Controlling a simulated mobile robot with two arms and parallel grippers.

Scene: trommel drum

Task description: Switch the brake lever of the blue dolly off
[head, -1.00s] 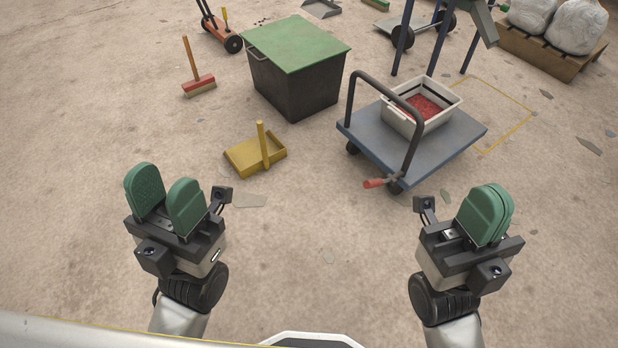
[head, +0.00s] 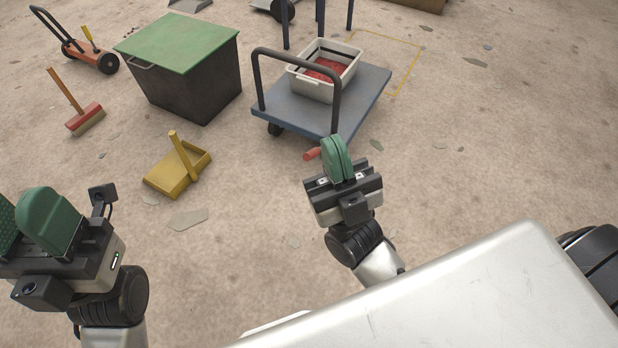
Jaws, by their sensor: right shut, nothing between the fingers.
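The blue dolly (head: 359,105) stands right of centre in the head view, with a dark push handle at its left side. Its brake lever (head: 312,154) has a red grip and sticks out low at the near edge. My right gripper (head: 337,158) is shut and empty, with its green fingers just right of the red grip in the picture. The fingers hide the rest of the lever and the near wheel. I cannot tell whether they touch the lever. My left gripper (head: 30,222) is open and empty at the lower left, far from the dolly.
A white crate (head: 310,87) with red contents sits on the dolly. A dark bin with a green lid (head: 180,45), a yellow dustpan (head: 165,180) and a red broom (head: 85,117) stand to the left. Yellow floor lines (head: 408,75) lie behind the dolly.

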